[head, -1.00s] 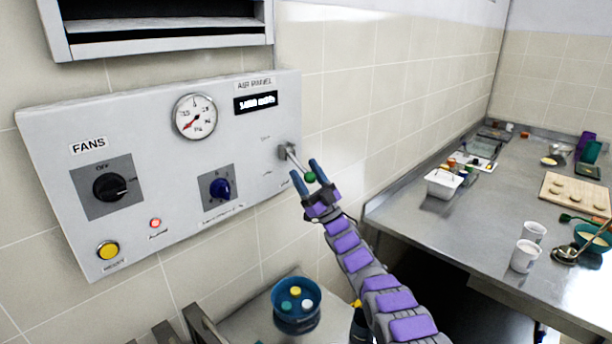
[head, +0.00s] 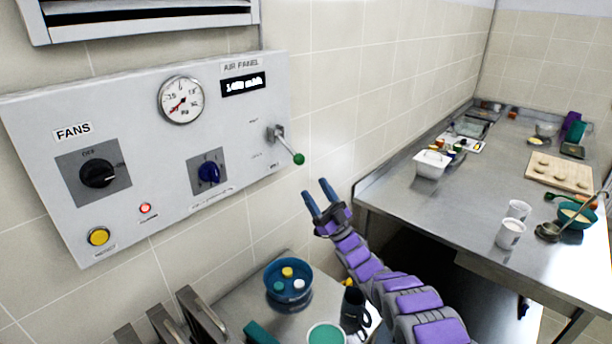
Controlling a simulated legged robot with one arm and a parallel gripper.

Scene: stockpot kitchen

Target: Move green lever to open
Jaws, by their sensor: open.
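The green lever is a short metal rod with a green ball knob (head: 299,159). It sticks out from a bracket on the right side of the grey air panel (head: 130,130) and slants down to the right. Small labels beside the lever are too small to read. My gripper (head: 320,195) is open and empty. It is below and slightly right of the green knob, with a visible gap between its blue fingertips and the knob.
The panel also carries a black FANS knob (head: 98,173), a blue knob (head: 208,173), a yellow button (head: 98,237) and a gauge (head: 181,100). Below stand a blue bowl (head: 289,300) and a dark mug (head: 353,308). A steel counter (head: 400,205) lies right.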

